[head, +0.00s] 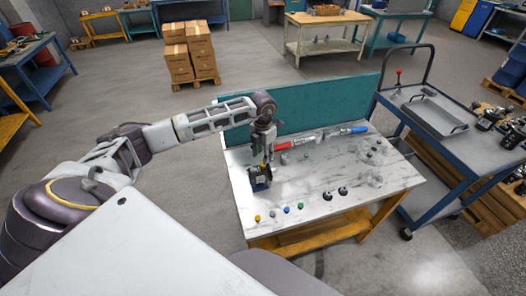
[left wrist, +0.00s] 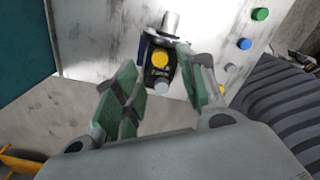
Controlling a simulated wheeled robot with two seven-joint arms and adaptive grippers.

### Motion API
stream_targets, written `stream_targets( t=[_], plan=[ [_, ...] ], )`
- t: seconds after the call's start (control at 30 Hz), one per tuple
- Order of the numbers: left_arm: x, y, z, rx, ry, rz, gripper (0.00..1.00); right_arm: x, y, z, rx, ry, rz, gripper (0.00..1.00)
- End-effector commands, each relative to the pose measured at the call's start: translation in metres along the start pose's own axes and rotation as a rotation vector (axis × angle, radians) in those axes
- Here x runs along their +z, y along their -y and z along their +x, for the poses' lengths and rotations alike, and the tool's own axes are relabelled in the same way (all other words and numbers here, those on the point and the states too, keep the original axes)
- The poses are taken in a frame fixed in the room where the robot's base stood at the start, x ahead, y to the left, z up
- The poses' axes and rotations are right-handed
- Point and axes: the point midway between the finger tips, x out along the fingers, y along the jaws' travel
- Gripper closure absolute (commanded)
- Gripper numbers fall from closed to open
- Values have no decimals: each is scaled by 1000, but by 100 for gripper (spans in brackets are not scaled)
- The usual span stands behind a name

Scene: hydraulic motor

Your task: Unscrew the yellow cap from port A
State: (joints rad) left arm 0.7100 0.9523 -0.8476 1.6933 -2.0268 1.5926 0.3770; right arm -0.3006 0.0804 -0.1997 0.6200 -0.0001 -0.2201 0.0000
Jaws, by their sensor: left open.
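The hydraulic motor (head: 260,179) is a small dark block near the left edge of the marble-topped bench. In the left wrist view the motor (left wrist: 160,73) shows a yellow cap (left wrist: 160,58) on its face, a round grey fitting (left wrist: 161,88) close to it and a silver cylinder (left wrist: 171,22) at its far end. Port letters are too small to read. My left gripper (head: 265,155) is above the motor, pointing down. In the wrist view its green-padded fingers (left wrist: 166,75) are open, one on each side of the motor, with nothing clearly gripped. My right gripper is not in view.
Loose yellow (head: 257,218), blue (head: 286,209) and green (head: 300,205) caps lie along the bench's front. Two black knobs (head: 335,193) lie to their right. Red-handled (head: 284,146) and blue-handled (head: 358,129) tools lie at the back, before a teal panel (head: 335,103). A blue cart (head: 460,155) stands right.

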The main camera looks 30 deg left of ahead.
Motion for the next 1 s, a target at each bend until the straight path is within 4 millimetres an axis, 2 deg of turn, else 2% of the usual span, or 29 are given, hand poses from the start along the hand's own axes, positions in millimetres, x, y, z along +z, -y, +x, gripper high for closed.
stream_targets(
  t=[0.5,1.0],
  plan=[
    [0,0,39,0,0,0,59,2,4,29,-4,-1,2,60],
    [0,0,46,0,0,0,59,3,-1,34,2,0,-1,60]
  ],
)
